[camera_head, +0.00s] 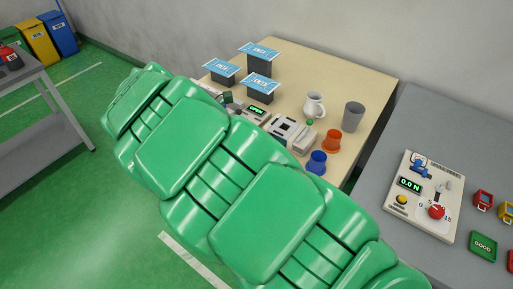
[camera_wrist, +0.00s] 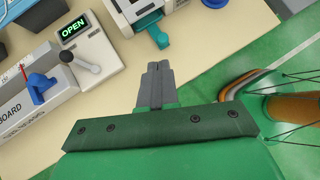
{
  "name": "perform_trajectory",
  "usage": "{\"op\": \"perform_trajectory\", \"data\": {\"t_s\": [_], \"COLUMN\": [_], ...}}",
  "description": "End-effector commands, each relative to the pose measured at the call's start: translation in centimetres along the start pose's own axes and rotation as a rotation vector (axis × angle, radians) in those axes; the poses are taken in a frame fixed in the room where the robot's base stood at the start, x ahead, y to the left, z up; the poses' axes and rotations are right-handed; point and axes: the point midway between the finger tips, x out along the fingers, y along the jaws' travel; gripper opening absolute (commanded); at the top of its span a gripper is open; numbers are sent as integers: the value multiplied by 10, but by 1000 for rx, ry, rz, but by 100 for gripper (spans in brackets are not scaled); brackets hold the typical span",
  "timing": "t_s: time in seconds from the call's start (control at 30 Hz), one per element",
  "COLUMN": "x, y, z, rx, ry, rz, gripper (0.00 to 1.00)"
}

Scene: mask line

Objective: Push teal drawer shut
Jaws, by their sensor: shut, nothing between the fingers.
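The teal drawer (camera_wrist: 150,28) sticks out from the front of a white and grey machine (camera_wrist: 125,10) at the top of the wrist view. My gripper (camera_wrist: 157,66) is shut and empty. Its fingertips appear just below the drawer's outer end in the wrist view, with a small gap showing between them. In the head view the machine (camera_head: 288,128) stands on the beige table, but I cannot make out its drawer there. My green arm hides my gripper in that view.
Left of the machine is a unit with a green "OPEN" display (camera_wrist: 73,29) and a lever. Orange (camera_head: 331,140) and blue (camera_head: 317,162) cups stand right of the machine on the beige table (camera_head: 365,90). A grey bench (camera_head: 445,120) with a test panel (camera_head: 425,195) is at right.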

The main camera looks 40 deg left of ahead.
Motion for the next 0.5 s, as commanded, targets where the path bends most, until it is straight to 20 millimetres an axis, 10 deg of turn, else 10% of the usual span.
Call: {"op": "perform_trajectory", "data": {"t_s": [0.5], "x": [-13], "y": [1], "z": [-74], "rx": [82], "ry": [-227], "rz": [-4], "gripper": [0]}}
